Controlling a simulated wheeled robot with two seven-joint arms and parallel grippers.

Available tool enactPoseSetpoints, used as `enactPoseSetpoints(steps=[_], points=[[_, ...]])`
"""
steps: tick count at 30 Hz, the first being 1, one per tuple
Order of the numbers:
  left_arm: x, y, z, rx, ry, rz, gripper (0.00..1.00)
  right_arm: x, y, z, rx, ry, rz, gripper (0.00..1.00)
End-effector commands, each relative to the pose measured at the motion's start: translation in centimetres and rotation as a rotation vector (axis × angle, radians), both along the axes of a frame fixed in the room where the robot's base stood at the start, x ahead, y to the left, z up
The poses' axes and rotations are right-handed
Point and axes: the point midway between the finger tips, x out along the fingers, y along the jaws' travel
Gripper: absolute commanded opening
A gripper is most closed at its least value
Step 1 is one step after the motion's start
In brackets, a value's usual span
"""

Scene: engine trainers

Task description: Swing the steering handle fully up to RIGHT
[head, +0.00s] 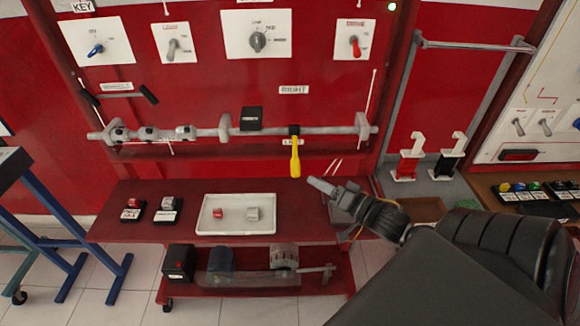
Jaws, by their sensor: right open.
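The yellow steering handle (295,158) hangs down from a grey horizontal shaft (205,133) on the red trainer panel. A label reading RIGHT (294,90) is on the panel above the handle. Another label (290,142) sits beside the handle's upper part and is partly covered by it. My right gripper (322,186) is open and empty, to the lower right of the handle's tip and apart from it in the picture. My left gripper is not in view.
A white tray (238,230) with two small parts lies on the red shelf below. Switch plates (256,34) line the panel above. A red and a black clamp-like part (406,165) stand at right. A blue-legged stand (60,235) is at left.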

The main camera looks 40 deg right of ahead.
Motion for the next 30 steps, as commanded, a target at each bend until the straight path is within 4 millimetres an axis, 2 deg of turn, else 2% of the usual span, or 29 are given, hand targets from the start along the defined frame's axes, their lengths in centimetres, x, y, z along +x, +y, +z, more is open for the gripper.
enactPoseSetpoints(steps=[7,21,25,30], points=[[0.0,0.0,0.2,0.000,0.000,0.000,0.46,1.0,0.2,0.1,0.004,-0.004,0.002,0.46],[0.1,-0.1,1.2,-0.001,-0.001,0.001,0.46,8.5,1.7,0.2,0.004,-0.004,0.000,0.46],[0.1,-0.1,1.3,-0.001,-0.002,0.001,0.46,9.8,1.9,0.1,0.003,-0.002,0.000,0.46],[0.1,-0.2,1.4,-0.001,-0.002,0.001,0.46,10.5,2.1,0.0,0.002,-0.001,0.000,0.46]])
